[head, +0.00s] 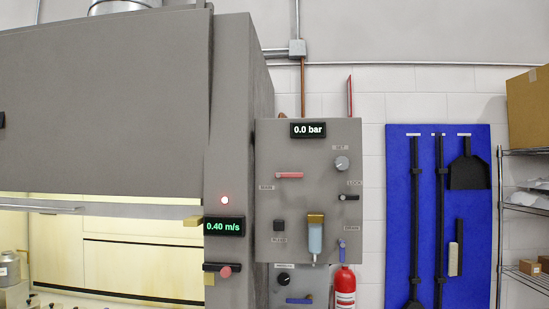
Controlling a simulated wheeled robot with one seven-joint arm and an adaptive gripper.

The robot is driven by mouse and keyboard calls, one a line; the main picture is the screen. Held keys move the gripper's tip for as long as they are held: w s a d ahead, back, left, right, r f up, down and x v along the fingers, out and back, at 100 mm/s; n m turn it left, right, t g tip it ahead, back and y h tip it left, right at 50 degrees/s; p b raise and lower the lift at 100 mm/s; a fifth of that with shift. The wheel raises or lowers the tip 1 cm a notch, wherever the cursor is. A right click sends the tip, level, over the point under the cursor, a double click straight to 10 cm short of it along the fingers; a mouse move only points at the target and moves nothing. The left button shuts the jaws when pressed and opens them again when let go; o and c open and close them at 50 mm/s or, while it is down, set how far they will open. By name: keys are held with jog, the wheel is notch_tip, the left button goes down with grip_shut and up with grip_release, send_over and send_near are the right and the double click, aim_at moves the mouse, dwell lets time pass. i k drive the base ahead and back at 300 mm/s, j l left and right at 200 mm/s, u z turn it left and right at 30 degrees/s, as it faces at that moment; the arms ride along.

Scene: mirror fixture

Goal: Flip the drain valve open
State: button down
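A grey control panel (300,220) hangs on the wall beside the fume hood, with a display reading 0.0 bar (308,130). The drain valve (342,251) is a small blue lever at the panel's lower right, under a label that appears to read DRAIN. The lever points roughly up and down. Whether that is its open or closed position cannot be told. My gripper is not in view.
A fire extinguisher (345,288) stands just below the drain lever. A blue tool board (438,215) hangs right.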

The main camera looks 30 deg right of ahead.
aim_at(342, 252)
jog(key=z, duration=1.1)
